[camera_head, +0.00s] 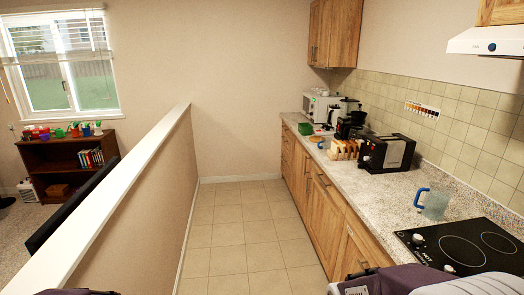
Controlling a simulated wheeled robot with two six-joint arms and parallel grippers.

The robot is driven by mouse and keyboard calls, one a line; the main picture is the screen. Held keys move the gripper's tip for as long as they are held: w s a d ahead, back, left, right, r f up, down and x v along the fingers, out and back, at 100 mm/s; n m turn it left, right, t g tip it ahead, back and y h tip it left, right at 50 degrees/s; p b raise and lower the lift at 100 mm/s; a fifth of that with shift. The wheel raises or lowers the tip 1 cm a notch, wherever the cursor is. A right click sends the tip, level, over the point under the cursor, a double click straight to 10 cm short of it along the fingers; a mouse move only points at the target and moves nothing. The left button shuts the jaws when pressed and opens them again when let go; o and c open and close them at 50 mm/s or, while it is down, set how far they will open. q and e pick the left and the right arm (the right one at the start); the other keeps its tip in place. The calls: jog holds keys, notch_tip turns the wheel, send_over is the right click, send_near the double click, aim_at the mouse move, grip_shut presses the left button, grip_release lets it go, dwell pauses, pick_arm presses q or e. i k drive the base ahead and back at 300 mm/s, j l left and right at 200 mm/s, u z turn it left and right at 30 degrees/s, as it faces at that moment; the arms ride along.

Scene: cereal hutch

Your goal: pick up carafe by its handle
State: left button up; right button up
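A clear jug-like vessel with a blue handle (436,206), which looks like the carafe, stands upright on the speckled grey countertop (390,193) at the right. Its blue handle faces left, toward the front edge of the counter. It stands just beyond the black cooktop (468,246). Neither of my grippers is in view; only parts of my arms show along the bottom edge, at the lower right and the lower left. Nothing touches the clear vessel.
A black toaster (387,153), a wooden rack (345,149), a dark coffee maker (351,123) and a white microwave (318,107) stand farther back on the counter. A half wall (140,190) bounds the tiled floor (236,232) on the left. The aisle is clear.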

aim_at(356, 131)
jog(key=i+z, duration=0.1)
jog(key=i, duration=0.4)
jog(key=i+j, duration=0.15)
jog(key=i, duration=0.3)
jog(key=i+z, duration=0.15)
jog(key=i, duration=0.35)
jog(key=i+j, duration=0.2)
jog(key=i, duration=0.3)
jog(key=i+z, duration=0.25)
jog(key=z, duration=0.2)
jog(key=i+j+z, duration=0.15)
jog(key=z, duration=0.25)
jog(key=i+j+z, duration=0.25)
jog(key=z, duration=0.2)
jog(key=i+j+z, duration=0.5)
jog(key=z, duration=0.35)
jog(key=j+z, duration=0.4)
jog(key=i+j, duration=0.05)
